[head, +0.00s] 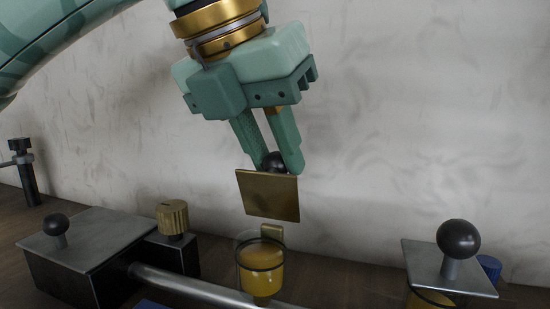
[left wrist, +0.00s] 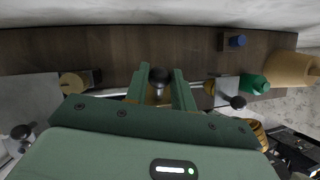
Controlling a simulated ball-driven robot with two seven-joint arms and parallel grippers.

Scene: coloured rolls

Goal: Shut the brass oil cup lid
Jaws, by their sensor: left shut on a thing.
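The brass lid (head: 268,196) is a square plate with a dark ball knob (head: 275,160). It stands raised and tilted above the glass oil cup (head: 260,268), which holds yellow oil, so the cup's top is uncovered. A small brass piece (head: 272,232) shows behind the cup's rim. My left gripper (head: 274,166) comes down from above and is shut on the knob. In the left wrist view the knob (left wrist: 160,80) sits between the fingers, with only a little of the lid visible. My right gripper is not in view in the head view.
A steel-topped block with a ball knob (head: 57,226) and a brass knurled cap (head: 173,217) stand at left. A steel plate with a large ball knob (head: 459,238) stands at right. A steel rod (head: 205,289) runs low in front. The pale wall is behind.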

